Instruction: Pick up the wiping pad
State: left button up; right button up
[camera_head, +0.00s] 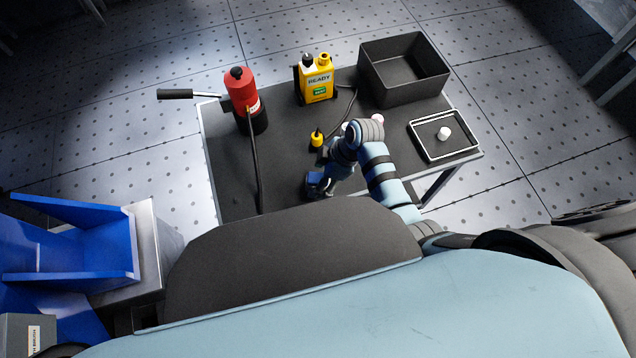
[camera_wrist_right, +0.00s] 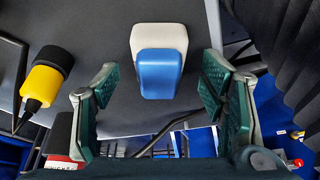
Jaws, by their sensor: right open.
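The wiping pad (camera_wrist_right: 158,72), a block with a white body and a blue part, lies on the dark cart top in the right wrist view. My right gripper (camera_wrist_right: 158,80) is open. Its two green-padded fingers stand left and right of the pad, with a clear gap on each side. The pad is not gripped. In the head view my right gripper (camera_head: 321,182) is low over the front middle of the cart, and the arm partly hides that spot. I cannot clearly separate the pad from the gripper there. My left gripper is not in view.
On the cart top (camera_head: 230,165) stand a red cylinder tool (camera_head: 240,90) with a hose, a yellow bottle (camera_head: 316,80), a small yellow bottle (camera_head: 316,139), a black bin (camera_head: 400,85) and a tray (camera_head: 425,150). A blue chair-like object (camera_head: 70,250) is at the left.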

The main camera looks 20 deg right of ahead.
aim_at(318, 177)
jog(key=shift+x, duration=0.85)
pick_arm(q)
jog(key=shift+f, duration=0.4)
pick_arm(e)
jog(key=shift+r, duration=0.1)
jog(key=c, duration=1.2)
pick_arm(q)
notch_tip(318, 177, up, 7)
jog(key=p, duration=0.7)
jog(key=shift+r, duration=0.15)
pick_arm(e)
notch_tip(318, 177, up, 20)
jog(key=shift+r, duration=0.1)
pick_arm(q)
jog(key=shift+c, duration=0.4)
